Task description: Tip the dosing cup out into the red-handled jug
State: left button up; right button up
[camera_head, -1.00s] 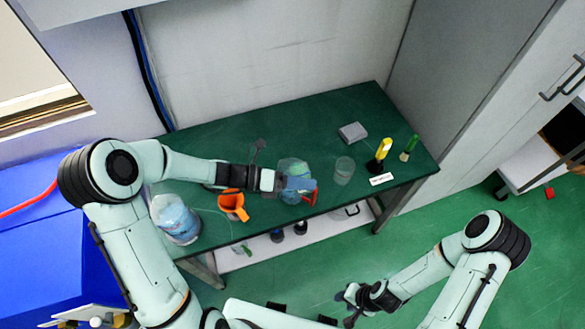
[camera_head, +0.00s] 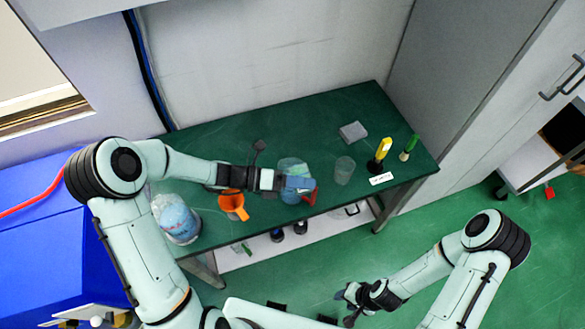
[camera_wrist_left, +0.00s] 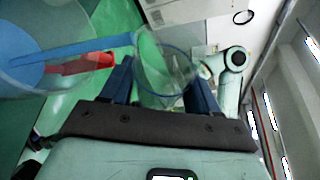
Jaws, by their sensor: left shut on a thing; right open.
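My left gripper (camera_head: 285,181) is shut on a small clear cup (camera_wrist_left: 165,60), the dosing cup, seen between its fingers in the left wrist view. The cup is tipped. A blue streak (camera_wrist_left: 85,50), which looks like pouring liquid, runs from its rim into the clear jug. Blue also shows inside the jug. The jug (camera_head: 290,166) with its red handle (camera_head: 309,194) stands on the green table, just beside and below the gripper. The cup is hard to make out in the head view. My right gripper (camera_head: 352,303) is open and empty, low over the floor, away from the table.
An orange jug (camera_head: 232,205) and a large blue-and-white container (camera_head: 177,219) stand left of the gripper. A clear beaker (camera_head: 343,171) is right of the jug. The table's back is clear.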

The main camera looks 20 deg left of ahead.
pick_arm(q)
jog(key=shift+n, duration=0.3)
pick_arm(e)
jog(key=shift+w+r, duration=0.1)
pick_arm(q)
jog(key=shift+r, duration=0.15)
pick_arm(e)
jog(key=shift+r, duration=0.1)
pick_arm(q)
jog(key=shift+r+n+h+p, duration=0.2)
jog(key=shift+n+h+p, duration=0.15)
jog(key=shift+n, duration=0.15)
pick_arm(e)
jog(key=shift+w+r, duration=0.25)
jog(key=shift+w, duration=0.05)
pick_arm(q)
jog(key=shift+a+r, duration=0.1)
jog(key=shift+r, duration=0.05)
jog(key=shift+w+n+p, duration=0.3)
jog(key=shift+p, duration=0.2)
jog(key=shift+a+r+p, duration=0.1)
jog(key=shift+p, duration=0.2)
jog(key=shift+w, duration=0.15)
jog(key=shift+a+n+h, duration=0.1)
jog(key=shift+n+h, duration=0.15)
jog(key=shift+n, duration=0.05)
pick_arm(e)
jog(key=w+r, duration=0.2)
jog(key=shift+w+r, duration=0.2)
jog(key=shift+w, duration=0.1)
